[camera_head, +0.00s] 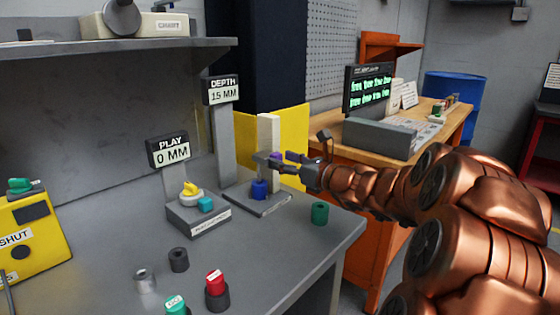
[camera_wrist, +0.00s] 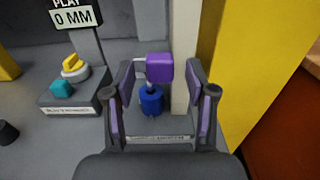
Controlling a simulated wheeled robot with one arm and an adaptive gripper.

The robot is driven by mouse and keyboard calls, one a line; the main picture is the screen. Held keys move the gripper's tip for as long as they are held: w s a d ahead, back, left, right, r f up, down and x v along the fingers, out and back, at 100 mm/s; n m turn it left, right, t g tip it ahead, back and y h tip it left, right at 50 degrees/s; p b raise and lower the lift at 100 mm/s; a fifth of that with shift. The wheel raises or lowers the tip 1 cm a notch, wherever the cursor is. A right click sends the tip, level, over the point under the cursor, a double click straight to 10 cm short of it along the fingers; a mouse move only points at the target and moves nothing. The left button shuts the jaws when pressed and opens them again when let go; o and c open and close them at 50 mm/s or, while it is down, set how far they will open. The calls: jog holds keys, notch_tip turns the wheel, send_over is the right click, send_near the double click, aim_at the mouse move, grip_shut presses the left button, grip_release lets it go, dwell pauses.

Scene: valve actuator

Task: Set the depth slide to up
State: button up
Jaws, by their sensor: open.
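The depth gauge stand (camera_head: 222,135) has a sign (camera_head: 222,91) reading "DEPTH 15 MM". On its base stands a pale upright post (camera_head: 268,145), with a purple block (camera_wrist: 159,67) on a short arm beside it and a blue cylinder (camera_head: 259,189) just below. The blue cylinder also shows in the wrist view (camera_wrist: 151,99). My gripper (camera_wrist: 160,108) is open, with its purple-padded fingers on either side of the purple block and post. I cannot tell whether a finger touches them. In the head view my gripper (camera_head: 275,163) partly hides the purple block.
A play gauge (camera_head: 198,216) with a yellow knob and teal block stands to the left, its sign (camera_head: 172,150) reading "0 MM". A green cylinder (camera_head: 319,213) stands near the table's right edge. A yellow panel (camera_head: 292,140) is close behind the post.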

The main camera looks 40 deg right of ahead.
jog(key=shift+x, duration=0.9)
grip_shut()
